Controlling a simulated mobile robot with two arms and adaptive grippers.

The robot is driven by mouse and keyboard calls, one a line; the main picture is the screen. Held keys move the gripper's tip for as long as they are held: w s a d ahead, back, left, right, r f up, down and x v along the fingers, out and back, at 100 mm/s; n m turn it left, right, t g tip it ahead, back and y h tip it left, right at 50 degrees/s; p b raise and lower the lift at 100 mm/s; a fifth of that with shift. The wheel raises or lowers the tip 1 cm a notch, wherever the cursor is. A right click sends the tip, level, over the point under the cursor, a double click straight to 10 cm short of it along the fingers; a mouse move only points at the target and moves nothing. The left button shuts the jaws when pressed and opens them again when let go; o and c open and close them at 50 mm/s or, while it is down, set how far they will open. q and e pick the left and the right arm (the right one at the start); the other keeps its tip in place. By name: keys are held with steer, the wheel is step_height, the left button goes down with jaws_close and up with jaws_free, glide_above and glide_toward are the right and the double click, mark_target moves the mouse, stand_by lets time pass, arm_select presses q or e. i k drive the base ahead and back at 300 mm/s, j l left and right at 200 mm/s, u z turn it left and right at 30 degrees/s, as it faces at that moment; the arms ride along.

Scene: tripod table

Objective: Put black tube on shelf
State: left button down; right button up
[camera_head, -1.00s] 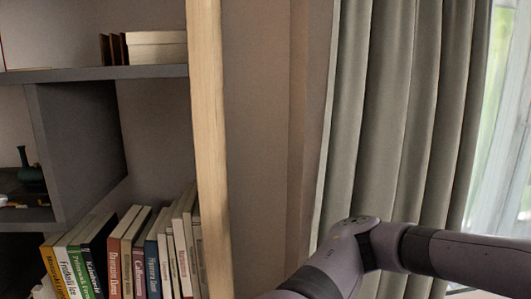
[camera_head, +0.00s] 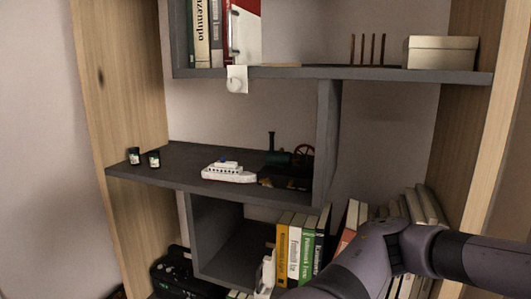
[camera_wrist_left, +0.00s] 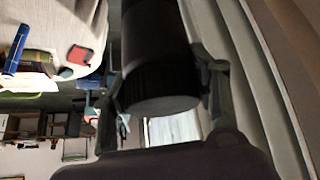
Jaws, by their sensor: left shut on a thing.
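The black tube (camera_wrist_left: 158,50) fills the upper middle of the left wrist view, with its ribbed round end toward the camera. My left gripper (camera_wrist_left: 162,92) is shut on it, one finger on each side. The shelf (camera_head: 205,155) stands in the head view, with dark grey boards between light wooden sides. The tube and my left gripper do not show in the head view. My right gripper is out of view; an arm of mine crosses the lower right in front of the books.
The middle board holds a white toy ship (camera_head: 229,173), a dark steam engine (camera_head: 290,158) and two small jars (camera_head: 154,159). Books (camera_head: 295,250) stand lower down. A pale box (camera_head: 440,52) is on the upper board. A round table (camera_wrist_left: 75,25) with small items shows in the wrist view.

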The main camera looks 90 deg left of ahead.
mark_target(180, 157)
steer(key=k+j+u, duration=0.1)
steer(key=u, duration=0.4)
steer(key=k+j+u, duration=0.15)
steer(key=u, duration=0.3)
steer(key=k+j+u, duration=0.1)
steer(key=j+u, duration=0.15)
steer(key=u, duration=0.25)
steer(key=k+j+u, duration=0.1)
steer(key=u, duration=0.35)
steer(key=j, duration=0.1)
